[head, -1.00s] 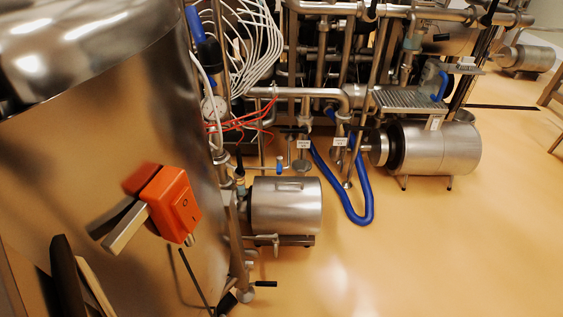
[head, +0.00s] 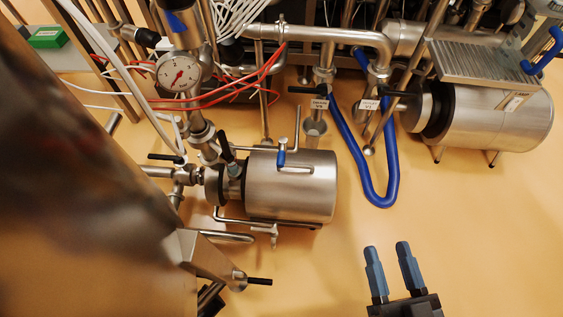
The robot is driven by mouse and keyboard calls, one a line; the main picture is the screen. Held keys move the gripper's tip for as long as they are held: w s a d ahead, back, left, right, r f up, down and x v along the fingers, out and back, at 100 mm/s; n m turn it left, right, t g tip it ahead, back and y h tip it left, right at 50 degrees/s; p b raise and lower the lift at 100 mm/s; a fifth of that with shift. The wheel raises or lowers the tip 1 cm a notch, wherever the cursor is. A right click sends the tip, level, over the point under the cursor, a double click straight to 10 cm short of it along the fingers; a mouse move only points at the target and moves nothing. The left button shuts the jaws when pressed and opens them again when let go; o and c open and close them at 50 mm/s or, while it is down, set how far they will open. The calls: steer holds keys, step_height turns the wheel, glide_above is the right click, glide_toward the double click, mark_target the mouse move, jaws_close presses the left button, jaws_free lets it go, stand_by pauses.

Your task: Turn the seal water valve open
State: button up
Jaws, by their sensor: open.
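My gripper (head: 388,248) is at the bottom right of the head view, its two blue fingers apart, with nothing between them. It is over bare floor, right of and in front of a steel pump motor (head: 300,195). A small valve with a blue handle (head: 282,157) is on a thin pipe just above that motor; the handle looks roughly upright. Black-handled valves are also near the pump, one at its left end (head: 228,150) and one further left (head: 165,156). I cannot tell which is the seal water valve. My gripper touches none of them.
A blue hose (head: 375,190) loops down behind my gripper. Two tagged valves (head: 319,104) stand at its top; the tags are too small to read. A larger motor (head: 500,120) is at the right. A blurred steel vessel (head: 70,170) fills the left. Front-right floor is clear.

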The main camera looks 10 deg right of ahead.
steer(key=w+a+f+m+t+h+b, duration=0.15)
steer(key=w+a+f+b, duration=0.4)
steer(key=w+f, duration=0.8)
steer(key=m+g+h+b, duration=0.2)
steer(key=h+b, duration=0.1)
steer(key=b, duration=0.2)
glide_toward(280, 166)
steer(key=shift+y, duration=0.25)
steer(key=w, duration=0.1)
steer(key=w+d, duration=0.1)
steer(key=w, duration=0.2)
steer(key=shift+w+d, duration=0.3)
steer(key=shift+w+a+f, duration=0.1)
steer(key=shift+w+a, duration=0.05)
steer(key=shift+w, duration=0.5)
steer(key=w+b, duration=0.1)
steer(key=w, duration=0.2)
steer(key=w+d+b, duration=0.1)
steer(key=w, duration=0.2)
steer(key=shift+w+d, duration=0.25)
steer(key=shift+w, duration=0.05)
jaws_close()
